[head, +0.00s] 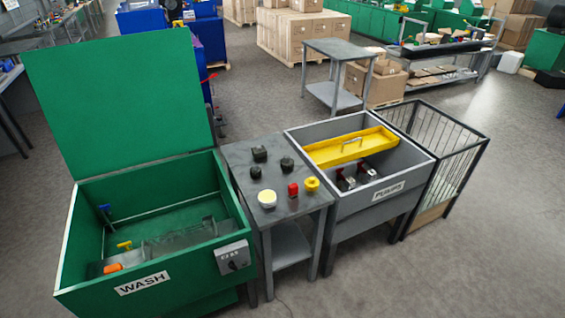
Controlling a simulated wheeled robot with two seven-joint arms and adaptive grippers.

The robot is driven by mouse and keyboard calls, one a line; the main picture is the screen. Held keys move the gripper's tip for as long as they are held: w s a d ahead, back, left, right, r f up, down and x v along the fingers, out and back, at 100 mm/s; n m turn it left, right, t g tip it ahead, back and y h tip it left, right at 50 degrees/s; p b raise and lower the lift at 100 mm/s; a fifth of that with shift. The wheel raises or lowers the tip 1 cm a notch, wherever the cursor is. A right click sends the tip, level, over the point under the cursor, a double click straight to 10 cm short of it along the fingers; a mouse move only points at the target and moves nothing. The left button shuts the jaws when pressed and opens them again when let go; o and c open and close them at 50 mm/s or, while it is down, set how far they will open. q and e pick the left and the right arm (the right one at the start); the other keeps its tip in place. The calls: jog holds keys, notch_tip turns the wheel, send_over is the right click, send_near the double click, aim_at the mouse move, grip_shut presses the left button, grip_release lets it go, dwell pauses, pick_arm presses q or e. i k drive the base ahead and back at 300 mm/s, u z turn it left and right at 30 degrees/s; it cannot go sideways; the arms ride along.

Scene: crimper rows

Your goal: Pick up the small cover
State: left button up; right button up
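A yellow flat cover (330,152) with a small metal handle (352,141) lies across the back part of the grey bin (385,205) marked PUMPS. The front part of that bin is uncovered and shows red and black pump-like parts (347,180). A much larger green lid (120,95) stands raised on the green WASH box (215,250). Neither of my grippers is in view, and nothing touches the yellow cover.
A grey table (237,158) between box and bin holds several small black, red, yellow and cream parts. A wire-sided cage (455,150) stands right of the bin. A grey cart (340,48) stands behind. The floor in front is clear.

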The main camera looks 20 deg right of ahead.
aim_at(260, 152)
jog(key=z, duration=1.7)
jog(key=i, duration=2.2)
jog(key=u, duration=2.15)
